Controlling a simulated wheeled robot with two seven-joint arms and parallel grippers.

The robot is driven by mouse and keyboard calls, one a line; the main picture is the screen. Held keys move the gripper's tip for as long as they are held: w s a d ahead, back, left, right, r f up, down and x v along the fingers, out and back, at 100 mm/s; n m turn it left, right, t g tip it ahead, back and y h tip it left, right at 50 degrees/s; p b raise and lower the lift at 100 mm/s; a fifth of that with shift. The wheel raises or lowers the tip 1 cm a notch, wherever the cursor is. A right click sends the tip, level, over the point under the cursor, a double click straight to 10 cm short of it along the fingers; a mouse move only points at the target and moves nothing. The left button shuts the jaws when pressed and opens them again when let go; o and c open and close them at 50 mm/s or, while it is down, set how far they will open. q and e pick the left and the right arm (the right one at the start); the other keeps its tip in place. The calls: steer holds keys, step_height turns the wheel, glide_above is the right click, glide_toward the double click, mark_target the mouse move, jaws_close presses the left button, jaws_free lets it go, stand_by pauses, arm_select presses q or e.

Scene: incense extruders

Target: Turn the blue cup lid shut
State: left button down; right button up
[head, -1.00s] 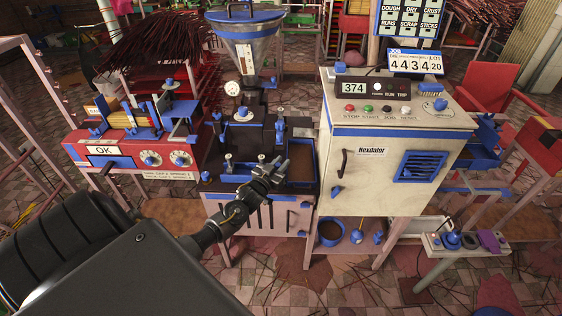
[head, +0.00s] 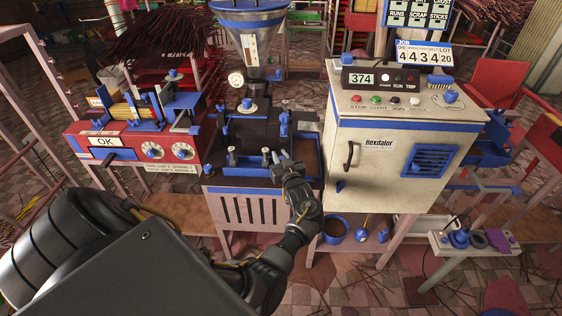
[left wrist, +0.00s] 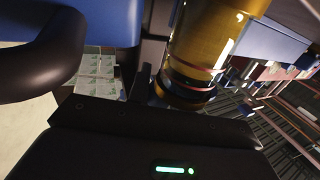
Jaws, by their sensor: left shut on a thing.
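My left gripper (head: 279,160) reaches in from the lower left to the front top of the dark extruder (head: 262,128) in the head view. It is shut on a small part there, which I take to be the blue cup lid (head: 265,152); the fingers hide most of it, and I cannot tell how far it is turned. In the left wrist view a brass-coloured cylinder (left wrist: 210,45) with dark and red rings stands close by the dark fingers. A blue surface (left wrist: 100,22) fills the upper left. My right gripper is not in view.
A white cabinet (head: 393,150) stands right of the extruder and a red machine (head: 130,150) to its left. A hopper (head: 250,45) rises above the extruder. A blue-rimmed tray (head: 305,160) lies just right of my gripper. The low shelf holds blue cups.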

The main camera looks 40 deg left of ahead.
arm_select(q)
steer(key=shift+f+n+g+y+b, duration=0.15)
steer(key=shift+n+g+y+b, duration=0.4)
steer(key=shift+g, duration=0.35)
steer(key=shift+s+a+n+g+b, duration=0.15)
steer(key=shift+n+g+b, duration=0.15)
steer(key=shift+n+g, duration=0.2)
steer(key=shift+r, duration=0.2)
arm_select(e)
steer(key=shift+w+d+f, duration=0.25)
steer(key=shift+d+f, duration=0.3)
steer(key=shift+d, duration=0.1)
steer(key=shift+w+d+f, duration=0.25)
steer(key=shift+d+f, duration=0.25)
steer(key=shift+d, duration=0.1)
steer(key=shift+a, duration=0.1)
arm_select(q)
steer(key=c, duration=1.3)
jaws_free()
steer(key=shift+o, duration=0.2)
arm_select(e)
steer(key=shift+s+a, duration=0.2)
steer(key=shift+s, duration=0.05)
